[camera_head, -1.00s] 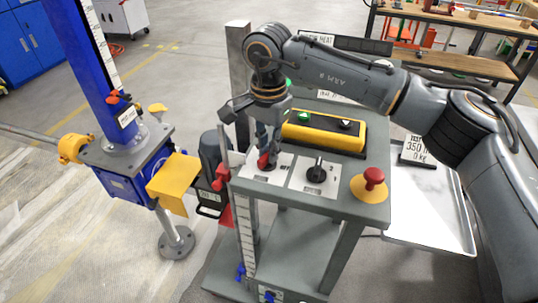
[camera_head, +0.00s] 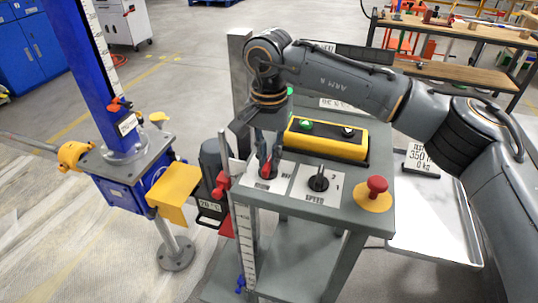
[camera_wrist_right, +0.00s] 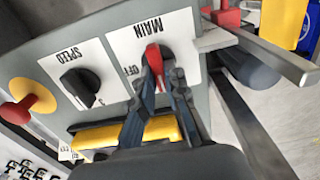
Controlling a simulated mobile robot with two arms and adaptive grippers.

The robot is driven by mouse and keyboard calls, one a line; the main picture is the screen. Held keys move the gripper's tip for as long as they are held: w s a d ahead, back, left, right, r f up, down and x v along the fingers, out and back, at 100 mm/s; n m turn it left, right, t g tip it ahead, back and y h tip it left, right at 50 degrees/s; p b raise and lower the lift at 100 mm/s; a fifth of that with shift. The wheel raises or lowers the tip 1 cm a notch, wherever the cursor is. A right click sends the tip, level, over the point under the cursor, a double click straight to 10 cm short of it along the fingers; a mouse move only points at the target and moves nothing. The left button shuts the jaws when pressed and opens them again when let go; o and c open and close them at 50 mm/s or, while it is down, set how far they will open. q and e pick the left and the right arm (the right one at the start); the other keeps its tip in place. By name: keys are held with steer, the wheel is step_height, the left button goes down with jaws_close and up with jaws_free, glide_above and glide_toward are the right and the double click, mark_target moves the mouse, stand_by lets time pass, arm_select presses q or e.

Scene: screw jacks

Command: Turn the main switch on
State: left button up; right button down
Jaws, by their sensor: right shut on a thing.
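The main switch is a red knob (camera_wrist_right: 153,58) on a white plate labelled MAIN (camera_wrist_right: 150,30), with OFF readable beside it in the wrist view. The knob also shows in the head view (camera_head: 265,171), at the front left of the grey control stand's top. My right gripper (camera_wrist_right: 163,86) reaches down from above, also seen in the head view (camera_head: 269,165). Its two dark fingers are shut on the red knob, one on each side, and partly cover it and the plate. My left gripper is not in view.
Beside the switch are a black SPEED knob (camera_head: 318,182), a red mushroom button on a yellow disc (camera_head: 376,188), and a yellow button box (camera_head: 327,138) behind. A blue screw jack (camera_head: 127,183) stands left. A metal tray (camera_head: 436,220) lies right.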

mark_target(269, 160)
steer(key=shift+r, duration=0.1)
steer(key=c, duration=1.4)
jaws_free()
steer(key=shift+o, duration=0.2)
step_height(269, 160, up, 12)
